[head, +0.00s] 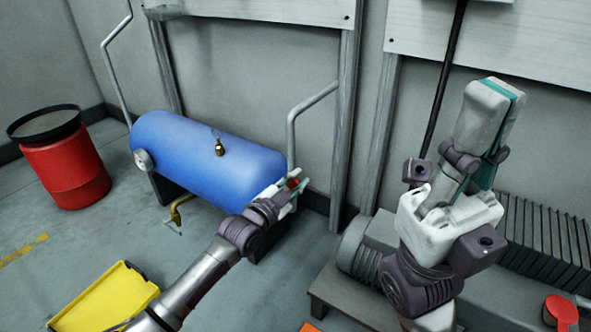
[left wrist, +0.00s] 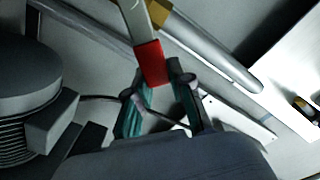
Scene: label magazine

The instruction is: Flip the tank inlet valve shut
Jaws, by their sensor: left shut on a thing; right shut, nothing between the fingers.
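The blue tank (head: 185,145) lies on its side against the wall. A grey pipe (head: 291,135) rises by its right end. My left gripper (head: 291,186) is at that end, shut on the red-tipped valve lever (head: 294,182). In the left wrist view the red grip of the lever (left wrist: 150,62) sits between the fingertips (left wrist: 160,84), its pale arm running up to a brass body (left wrist: 160,12) on the pipe. In the head view the valve body is hidden behind the gripper. My right gripper (head: 494,92) is shut, empty and raised at the right.
A grey motor (head: 368,241) is at lower right. A red drum (head: 68,170) and yellow tray (head: 105,298) are at left. Open floor lies between them.

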